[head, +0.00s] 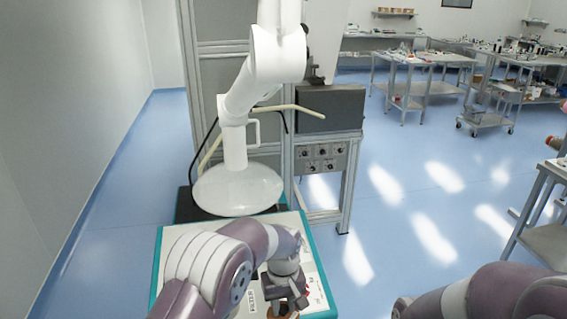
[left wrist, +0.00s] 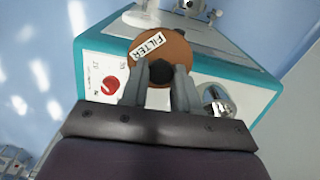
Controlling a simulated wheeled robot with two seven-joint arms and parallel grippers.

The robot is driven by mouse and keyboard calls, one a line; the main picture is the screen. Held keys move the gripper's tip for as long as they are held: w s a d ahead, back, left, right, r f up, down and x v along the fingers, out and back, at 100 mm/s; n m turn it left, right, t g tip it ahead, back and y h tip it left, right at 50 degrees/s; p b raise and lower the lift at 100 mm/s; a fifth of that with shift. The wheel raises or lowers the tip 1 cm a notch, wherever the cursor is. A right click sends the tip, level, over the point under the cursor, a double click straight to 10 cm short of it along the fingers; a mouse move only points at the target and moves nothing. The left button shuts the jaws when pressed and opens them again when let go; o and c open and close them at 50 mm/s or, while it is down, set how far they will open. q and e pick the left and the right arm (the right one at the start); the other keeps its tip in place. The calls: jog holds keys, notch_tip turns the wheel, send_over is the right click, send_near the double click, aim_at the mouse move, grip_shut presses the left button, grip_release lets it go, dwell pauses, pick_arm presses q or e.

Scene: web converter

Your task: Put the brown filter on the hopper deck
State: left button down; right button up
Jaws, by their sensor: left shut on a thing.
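The brown filter (left wrist: 178,50) is a round brown disc with a white "FILTER" label and a black knob in its middle. My left gripper (left wrist: 160,78) is shut on this knob. In the head view my left gripper (head: 285,285) points down over the front of a white, teal-edged machine (head: 162,236), with a sliver of the filter (head: 283,315) at the bottom edge. The machine also fills the middle of the left wrist view (left wrist: 262,85). I cannot tell which part of it is the hopper deck, or whether the filter touches it. My right gripper is outside the frames.
A red knob (left wrist: 109,84) and a shiny round metal part (left wrist: 216,101) are on the machine beside the filter. A white arm-like fixture with a wide round base (head: 238,188) stands at the machine's back. A grey control cabinet (head: 330,108) stands behind.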

pick_arm(q)
jog(key=s+a+f+m, duration=0.1)
jog(key=s+a+f, duration=0.1)
jog(key=a, duration=0.7)
jog(key=s+a+f+m, duration=0.1)
jog(key=s+a+f, duration=0.2)
jog(key=a, duration=0.7)
jog(key=shift+s+f+m, duration=0.25)
jog(key=shift+f+m, duration=0.15)
jog(key=shift+f, duration=0.5)
